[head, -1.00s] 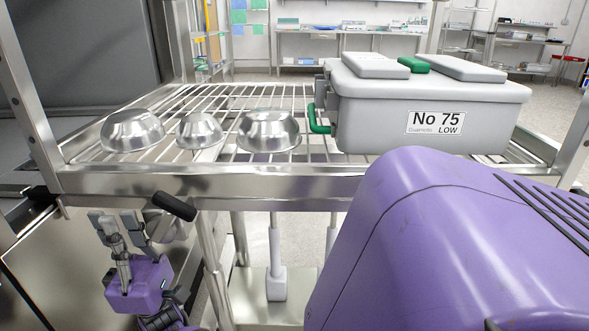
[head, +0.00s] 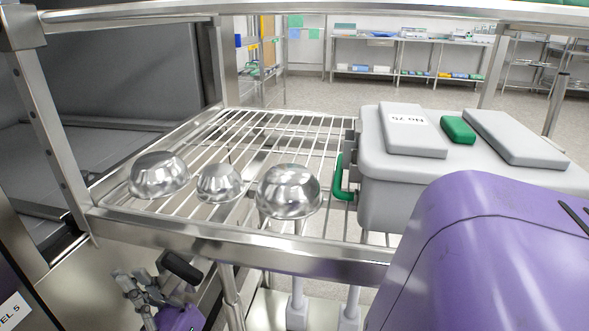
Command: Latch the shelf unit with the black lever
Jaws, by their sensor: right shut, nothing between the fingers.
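The shelf unit (head: 300,256) is a steel frame with a wire rack. The black lever (head: 181,266) sits under its front rail, near the left corner, with its handle slanting down to the right. My right gripper (head: 142,286), grey fingers on a purple body, is at the lower left, just left of and below the lever. It is shut with nothing between its fingers. I cannot tell whether it touches the lever. The latch itself is hidden behind the lever and gripper. My left gripper is not in view.
Three steel bowls, left (head: 159,175), middle (head: 219,183) and right (head: 288,190), sit on the rack. A grey case (head: 390,205) with a green handle stands to their right. A grey chamber (head: 120,70) opens at the left. My purple arm link covers the lower right.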

